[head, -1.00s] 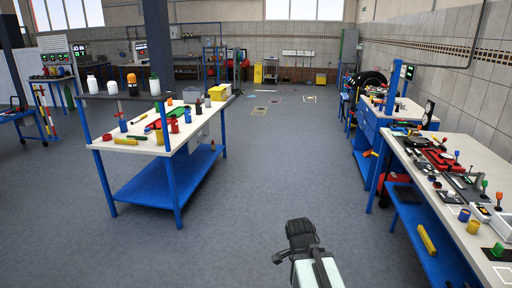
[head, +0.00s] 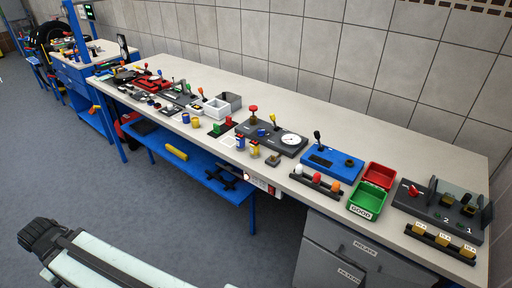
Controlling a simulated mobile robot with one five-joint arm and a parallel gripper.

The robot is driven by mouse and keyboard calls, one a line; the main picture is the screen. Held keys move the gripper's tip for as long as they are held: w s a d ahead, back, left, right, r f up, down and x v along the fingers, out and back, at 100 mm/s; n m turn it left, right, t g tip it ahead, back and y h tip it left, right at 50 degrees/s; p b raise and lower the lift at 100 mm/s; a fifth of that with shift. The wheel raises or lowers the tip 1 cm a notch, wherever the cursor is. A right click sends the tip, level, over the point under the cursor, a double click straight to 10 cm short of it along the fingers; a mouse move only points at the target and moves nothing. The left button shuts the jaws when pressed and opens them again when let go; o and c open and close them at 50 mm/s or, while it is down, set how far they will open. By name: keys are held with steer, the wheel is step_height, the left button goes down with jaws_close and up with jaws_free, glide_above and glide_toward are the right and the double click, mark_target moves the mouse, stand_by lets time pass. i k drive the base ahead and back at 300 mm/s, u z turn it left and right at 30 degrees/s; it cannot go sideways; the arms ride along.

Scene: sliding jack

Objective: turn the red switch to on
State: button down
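A red rotary handle (head: 414,191) sits on a dark panel at the right end of the long bench. A small red part (head: 272,191) also shows on a light strip on the bench's front edge. I cannot tell for sure which one is the red switch, and neither one's on/off position is readable. My gripper (head: 42,233) is at the lower left over the floor, far from the bench top and touching nothing. Its fingers are too dark and small to tell whether they are open.
The long bench (head: 330,88) runs along the tiled wall. Near the red handle stand a green bin (head: 367,199), a red bin (head: 380,175), a blue box (head: 332,161) and a rack of yellow blocks (head: 440,240). Grey drawers (head: 345,250) fill the space below. The floor at left is clear.

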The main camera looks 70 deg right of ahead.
mark_target(413, 192)
steer(key=u, duration=0.75)
steer(key=i, duration=1.95)
steer(key=z, duration=5.35)
steer(key=i, duration=1)
steer(key=u, duration=0.05)
